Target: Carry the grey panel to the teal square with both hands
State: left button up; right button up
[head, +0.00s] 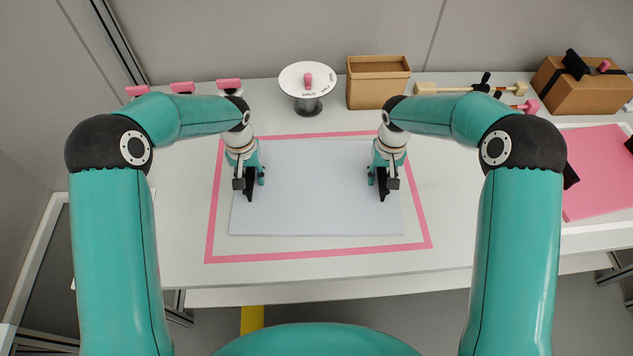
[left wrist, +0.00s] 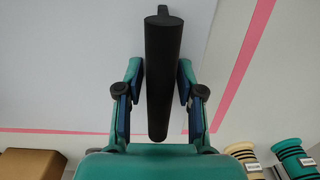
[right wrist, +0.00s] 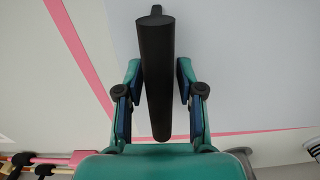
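The grey panel (head: 315,215) lies flat on the white table, inside a pink square outline (head: 320,251). It carries a black bar handle near each side. My left gripper (head: 250,185) is at the left handle (left wrist: 159,80), with one finger on each side of it. My right gripper (head: 383,185) is around the right handle (right wrist: 156,80) in the same way. The fingers stand open beside the bars, with narrow gaps in the wrist views; the bars partly hide the space between them. No teal square shows in any view.
Behind the panel stand a round white dial (head: 308,76) with a pink knob and an open brown box (head: 378,84). A closed brown box (head: 584,84) and a pink sheet (head: 598,175) are at the right. Pink-topped pieces (head: 182,87) line the back left.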

aim_at(383, 169)
pick_arm(q)
jog(key=shift+c, duration=0.3)
pick_arm(e)
jog(key=shift+c, duration=0.3)
pick_arm(q)
grip_shut()
pick_arm(e)
grip_shut()
pick_arm(q)
jog(key=shift+r, duration=0.1)
pick_arm(e)
jog(key=shift+r, duration=0.1)
